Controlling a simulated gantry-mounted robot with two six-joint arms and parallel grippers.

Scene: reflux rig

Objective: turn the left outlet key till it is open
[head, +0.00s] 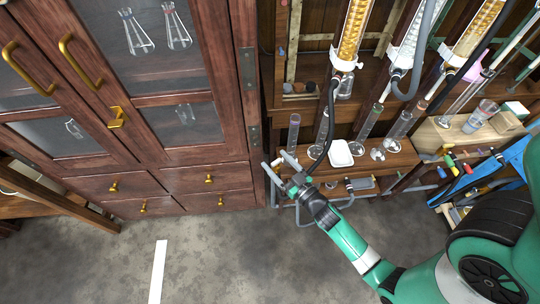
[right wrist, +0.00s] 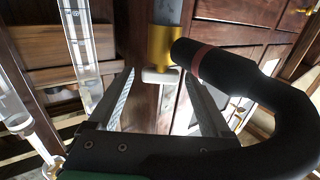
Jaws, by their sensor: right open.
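In the right wrist view a brass-coloured fitting (right wrist: 163,48) hangs under a grey tube. A small pale key-like piece (right wrist: 160,76) is at its lower end, seen between my right fingertips. Which way it is turned I cannot tell. My right gripper (right wrist: 163,77) is open, one finger on each side of that piece; contact cannot be made out. In the head view the right gripper (head: 280,162) is in front of the shelf's left end, by the cabinet edge. The key is too small to make out there. My left gripper is not in view.
A black hose (right wrist: 225,72) with a red band runs from the fitting over the gripper. Columns with yellow packing (head: 355,35) stand above the shelf. Several glass cylinders (head: 368,122) and a white dish (head: 341,153) stand behind the gripper. A wooden cabinet (head: 225,60) is at left.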

